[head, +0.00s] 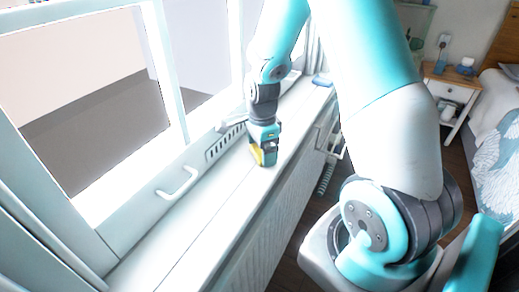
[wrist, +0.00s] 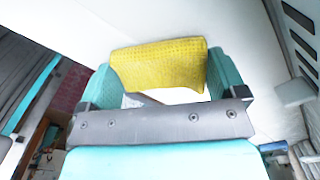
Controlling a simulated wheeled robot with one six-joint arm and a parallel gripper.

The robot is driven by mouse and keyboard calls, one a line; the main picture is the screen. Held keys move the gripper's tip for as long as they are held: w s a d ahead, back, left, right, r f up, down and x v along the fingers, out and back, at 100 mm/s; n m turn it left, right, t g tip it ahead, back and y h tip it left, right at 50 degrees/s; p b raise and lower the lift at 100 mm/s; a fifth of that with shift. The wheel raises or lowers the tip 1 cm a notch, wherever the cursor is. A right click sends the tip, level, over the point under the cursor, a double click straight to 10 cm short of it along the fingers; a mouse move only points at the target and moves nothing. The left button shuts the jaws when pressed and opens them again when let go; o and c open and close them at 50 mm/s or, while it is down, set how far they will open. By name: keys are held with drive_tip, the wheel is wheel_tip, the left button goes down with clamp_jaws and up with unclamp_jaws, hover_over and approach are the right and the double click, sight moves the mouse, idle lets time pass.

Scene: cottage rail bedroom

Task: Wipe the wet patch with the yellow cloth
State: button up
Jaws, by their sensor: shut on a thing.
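The yellow cloth (wrist: 160,66) is held between the two teal fingers of my gripper (wrist: 158,80) in the wrist view. In the head view my gripper (head: 264,157) points down at the white windowsill (head: 215,200), with a yellow bit of the cloth (head: 256,154) showing at its left side. The cloth is at or just above the sill; I cannot tell if it touches. I cannot make out a wet patch on the sill in either view.
The window frame (head: 165,70) with a white handle (head: 178,182) runs along the left of the sill. A slotted vent (head: 225,141) is close beside my gripper. A small blue item (head: 322,80) lies farther along the sill. A radiator (head: 240,240) is below. The near sill is clear.

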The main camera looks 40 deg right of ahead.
sight(253, 165)
drive_tip(key=shift+w, duration=0.1)
drive_tip(key=shift+s+a, duration=0.2)
drive_tip(key=shift+a, duration=0.45)
drive_tip(key=shift+s+a, duration=0.2)
drive_tip(key=shift+a, duration=0.5)
drive_tip(key=shift+s+a, duration=0.2)
drive_tip(key=shift+a, duration=0.45)
wheel_tip(253, 165, up, 6)
drive_tip(key=p, duration=0.5)
drive_tip(key=shift+d+p, duration=0.1)
drive_tip(key=shift+p, duration=0.3)
wheel_tip(253, 165, up, 3)
drive_tip(key=p, duration=0.3)
drive_tip(key=shift+s+f, duration=0.1)
